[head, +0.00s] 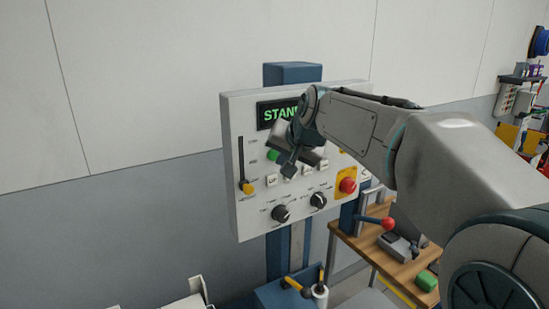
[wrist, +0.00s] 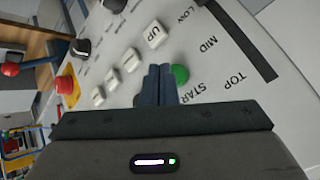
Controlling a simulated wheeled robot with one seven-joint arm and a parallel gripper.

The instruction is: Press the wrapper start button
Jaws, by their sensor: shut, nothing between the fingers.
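The control panel (head: 250,205) is a pale upright box with a display whose visible letters read "STAN"; my arm hides the rest. The green start button (head: 272,155) is on its left half, partly covered by my gripper. In the wrist view the green button (wrist: 181,74) sits beside a label reading "START". My gripper (head: 289,170) is shut and empty in front of the panel. In the wrist view its fingertips (wrist: 159,71) appear just left of the green button and partly overlap it. I cannot tell whether they touch the panel.
A slider (head: 246,188), two black knobs (head: 281,213) and several white buttons (head: 272,180) surround the green button. A red emergency-style button (head: 348,185) is at the right. A wooden table (head: 378,262) stands right of the panel, with a red-knobbed lever (head: 388,223).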

